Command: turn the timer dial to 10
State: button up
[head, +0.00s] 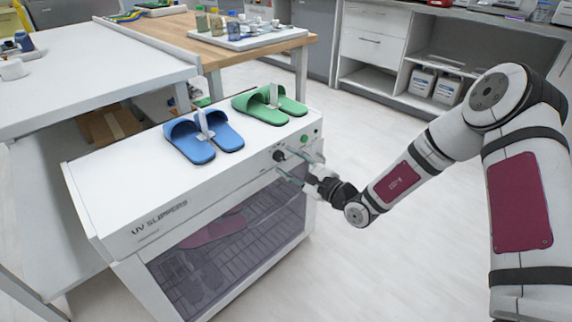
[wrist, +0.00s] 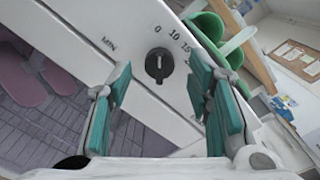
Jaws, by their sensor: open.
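The timer dial (wrist: 159,65) is a black round knob with a light pointer line, on the white front panel of the UV slippers cabinet (head: 135,190). In the wrist view the numbers 0, 10 and 15 run above and right of it, with MIN to the left. In the head view the dial (head: 279,156) is small, at the panel's right part. My gripper (wrist: 160,100) is open, with its green-padded fingers on either side of the dial in the picture and nothing between them. It also shows in the head view (head: 291,168), in front of the panel. I cannot tell whether the fingers touch the dial.
Blue slippers (head: 190,143) and green slippers (head: 258,108) lie on top of the cabinet. Purple slippers (head: 213,230) show behind the cabinet's clear door. A white table (head: 80,80) stands at the left; the floor at right is clear.

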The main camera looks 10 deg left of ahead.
jog(key=shift+x, duration=0.95)
grip_shut()
jog(key=shift+m, duration=0.3)
jog(key=shift+r+m+p, duration=0.1)
jog(key=shift+m+p, duration=0.7)
jog(key=shift+p, duration=0.45)
jog(key=shift+d+m+p, duration=0.1)
jog(key=shift+m+p, duration=1.4)
jog(key=shift+m, duration=0.3)
